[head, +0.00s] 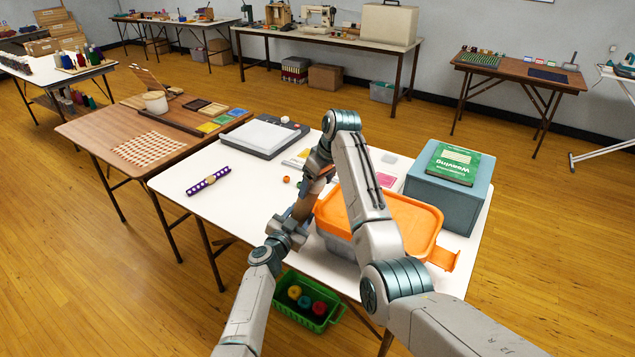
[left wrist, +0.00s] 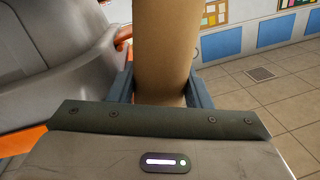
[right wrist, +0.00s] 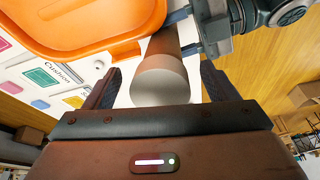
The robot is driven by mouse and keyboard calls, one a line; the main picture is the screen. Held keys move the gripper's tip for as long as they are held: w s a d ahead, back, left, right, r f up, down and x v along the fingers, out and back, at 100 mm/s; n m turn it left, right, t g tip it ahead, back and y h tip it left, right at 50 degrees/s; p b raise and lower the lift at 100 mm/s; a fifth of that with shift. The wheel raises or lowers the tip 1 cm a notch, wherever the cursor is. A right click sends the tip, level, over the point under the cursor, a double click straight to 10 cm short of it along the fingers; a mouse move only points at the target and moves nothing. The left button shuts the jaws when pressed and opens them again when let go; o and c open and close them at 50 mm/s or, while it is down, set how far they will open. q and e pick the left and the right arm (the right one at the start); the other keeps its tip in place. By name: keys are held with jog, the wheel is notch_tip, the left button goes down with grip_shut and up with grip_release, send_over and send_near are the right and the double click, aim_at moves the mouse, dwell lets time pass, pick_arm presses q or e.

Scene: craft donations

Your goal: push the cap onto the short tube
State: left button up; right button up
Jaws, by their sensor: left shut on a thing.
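The short tube (head: 304,207) is brown cardboard, held over the white table beside the orange-lidded bin. My left gripper (head: 290,226) is shut on it; the left wrist view shows the tube (left wrist: 165,50) upright between the fingers. The right wrist view shows the tube's brown side (right wrist: 163,43) and a pale whitish cap (right wrist: 160,84) at its near end. I cannot tell how far the cap is seated. My right gripper (right wrist: 158,88) is open, one finger on either side of the cap, with gaps showing. In the head view, my right arm partly hides the tube's upper end.
The orange-lidded bin (head: 412,222) stands close beside the tube. A blue-grey box (head: 445,208) with a green book (head: 453,163) is at the right. A purple dotted strip (head: 208,181) lies at the left. A green basket (head: 327,321) is below.

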jog(key=v, duration=1.2)
pick_arm(q)
jog(key=o, duration=1.5)
jog(key=shift+c, duration=0.2)
jog(key=v, duration=1.1)
pick_arm(e)
jog(key=shift+f, duration=0.1)
